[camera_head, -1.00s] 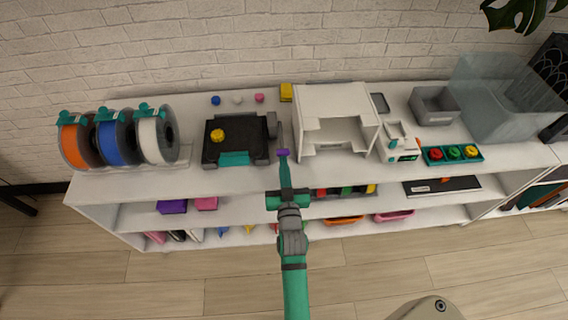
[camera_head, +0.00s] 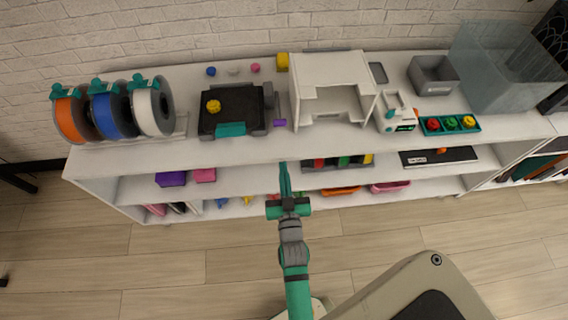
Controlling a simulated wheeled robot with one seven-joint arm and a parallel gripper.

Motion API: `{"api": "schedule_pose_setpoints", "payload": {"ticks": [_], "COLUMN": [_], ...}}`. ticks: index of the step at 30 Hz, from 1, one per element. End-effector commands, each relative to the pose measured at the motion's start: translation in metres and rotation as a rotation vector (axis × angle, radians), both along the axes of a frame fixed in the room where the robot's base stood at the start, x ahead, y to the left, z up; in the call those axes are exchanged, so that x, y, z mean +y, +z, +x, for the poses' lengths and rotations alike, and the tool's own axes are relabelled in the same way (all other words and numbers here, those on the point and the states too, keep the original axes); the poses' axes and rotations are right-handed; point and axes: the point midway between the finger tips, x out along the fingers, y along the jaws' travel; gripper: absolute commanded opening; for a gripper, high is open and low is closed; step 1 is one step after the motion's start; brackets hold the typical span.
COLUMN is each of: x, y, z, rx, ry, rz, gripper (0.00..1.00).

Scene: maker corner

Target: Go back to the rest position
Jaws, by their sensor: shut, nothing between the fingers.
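My gripper (camera_head: 284,168) is the green and grey arm's end, in the lower middle of the head view. Its fingers are together and empty. It hangs in front of the white shelf unit (camera_head: 240,153), in front of its upper opening and clear of the top board. The arm reaches up from the bottom edge of the picture. The fingers hide a small part of the shelf front behind them.
On the shelf top stand three filament spools (camera_head: 109,115), a black plate device (camera_head: 230,108) with a yellow piece (camera_head: 213,106), a purple-ended tool (camera_head: 280,122), a white open housing (camera_head: 333,88), a grey bin (camera_head: 433,76) and a clear box (camera_head: 503,70). Wooden floor (camera_head: 180,265) lies free in front.

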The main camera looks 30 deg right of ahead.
Motion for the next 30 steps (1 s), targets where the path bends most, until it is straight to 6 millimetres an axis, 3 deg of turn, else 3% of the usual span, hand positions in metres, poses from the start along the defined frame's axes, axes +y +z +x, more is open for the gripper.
{"api": "schedule_pose_setpoints", "payload": {"ticks": [11,16,20,30], "x": [-0.004,0.007,0.037,0.133], "y": [0.0,-0.002,-0.008,-0.005], "z": [-0.002,-0.008,-0.03,-0.121], "rx": [0.0,0.009,0.035,0.128], "ry": [-0.009,0.008,0.051,0.21], "rz": [0.0,0.001,0.004,0.017], "gripper": [0.0,0.0,0.0,0.0]}}
